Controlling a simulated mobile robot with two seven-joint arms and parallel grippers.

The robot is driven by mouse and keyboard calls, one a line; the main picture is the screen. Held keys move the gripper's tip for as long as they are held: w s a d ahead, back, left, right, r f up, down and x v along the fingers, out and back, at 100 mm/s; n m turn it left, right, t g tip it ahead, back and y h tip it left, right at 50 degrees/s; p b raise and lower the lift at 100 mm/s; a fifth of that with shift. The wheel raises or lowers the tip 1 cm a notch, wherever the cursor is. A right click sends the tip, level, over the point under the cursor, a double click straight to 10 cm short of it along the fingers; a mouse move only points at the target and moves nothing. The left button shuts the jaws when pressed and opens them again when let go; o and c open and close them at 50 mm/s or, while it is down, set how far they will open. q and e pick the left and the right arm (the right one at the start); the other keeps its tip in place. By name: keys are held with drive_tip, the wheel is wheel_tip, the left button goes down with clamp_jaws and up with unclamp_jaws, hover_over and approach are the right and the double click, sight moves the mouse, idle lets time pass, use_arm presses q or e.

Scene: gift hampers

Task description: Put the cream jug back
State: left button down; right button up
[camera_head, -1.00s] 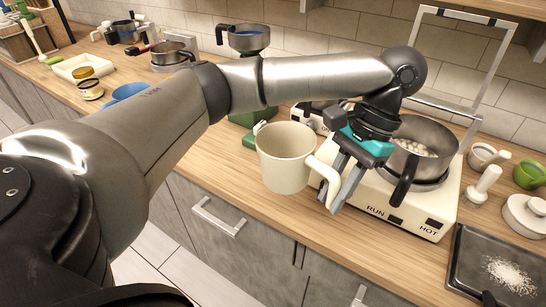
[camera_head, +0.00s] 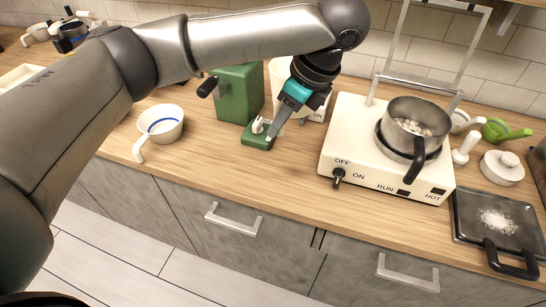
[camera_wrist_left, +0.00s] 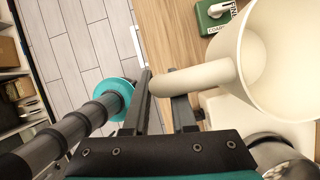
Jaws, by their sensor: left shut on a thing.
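My left gripper (camera_head: 278,122) is shut on the handle of the cream jug (camera_head: 280,72). In the head view the jug is partly hidden behind the gripper, near the back of the counter, beside the green machine (camera_head: 240,92). In the left wrist view the gripper fingers (camera_wrist_left: 175,100) close around the handle, and the jug (camera_wrist_left: 285,60) is upper right with its open mouth showing. I cannot tell whether the jug touches the counter. My right gripper is not in view.
A cream hob (camera_head: 350,150) with a steel pot (camera_head: 415,115) of white pieces stands to the right. A dark tray (camera_head: 490,215) is far right. The front counter between cup and hob is clear.

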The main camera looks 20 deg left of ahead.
use_arm(q)
drive_tip(key=shift+a+r, duration=0.1)
idle(0.3)
drive_tip(key=shift+f+b, duration=1.6)
drive_tip(key=shift+f, duration=8.3)
drive_tip(key=c, duration=0.7)
unclamp_jaws()
drive_tip(key=shift+c, duration=0.2)
